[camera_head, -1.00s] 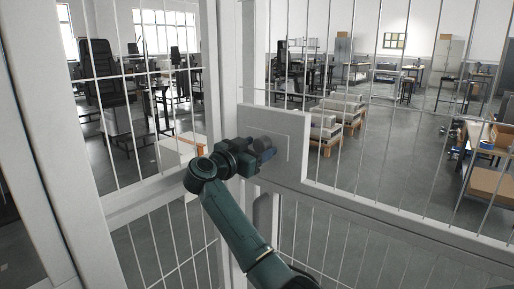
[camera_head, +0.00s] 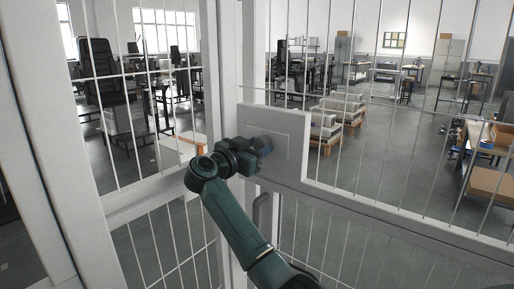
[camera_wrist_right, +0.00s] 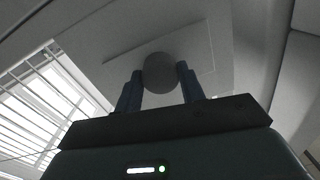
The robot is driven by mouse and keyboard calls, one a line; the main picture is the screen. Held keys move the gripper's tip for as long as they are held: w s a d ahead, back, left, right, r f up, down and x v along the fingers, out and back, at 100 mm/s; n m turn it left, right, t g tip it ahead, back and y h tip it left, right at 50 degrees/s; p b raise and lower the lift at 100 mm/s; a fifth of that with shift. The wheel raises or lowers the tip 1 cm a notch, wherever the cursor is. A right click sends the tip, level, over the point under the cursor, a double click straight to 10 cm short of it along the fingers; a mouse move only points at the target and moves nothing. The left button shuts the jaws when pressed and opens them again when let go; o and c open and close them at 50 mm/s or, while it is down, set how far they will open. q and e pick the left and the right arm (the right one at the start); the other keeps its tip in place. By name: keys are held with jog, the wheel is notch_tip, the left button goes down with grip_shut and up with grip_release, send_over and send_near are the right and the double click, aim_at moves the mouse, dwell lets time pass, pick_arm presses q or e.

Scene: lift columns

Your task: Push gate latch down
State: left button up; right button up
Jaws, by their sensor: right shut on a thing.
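The gate latch shows in the right wrist view as a round grey knob (camera_wrist_right: 160,70) in front of a pale plate. In the head view my right gripper hides it. My right gripper (camera_head: 264,146) is at the latch plate (camera_head: 286,128) on the gate, its arm reaching up from below. In the wrist view its two blue fingers stand on either side of the knob, shut on it. My left gripper is not in view.
A grey curved handle (camera_head: 262,212) is below the plate, partly behind my right arm. White posts (camera_head: 229,75) and wire mesh stand on both sides. Beyond the mesh are wooden pallets (camera_head: 328,134), benches, chairs and open grey floor.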

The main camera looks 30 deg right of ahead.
jog(key=shift+f+p, duration=0.6)
jog(key=shift+f, duration=1.25)
grip_shut()
jog(key=o, duration=1.2)
grip_release()
jog(key=shift+r, duration=0.1)
jog(key=shift+o, duration=0.4)
jog(key=v, duration=1.3)
jog(key=shift+a+b, duration=0.2)
jog(key=shift+b, duration=0.25)
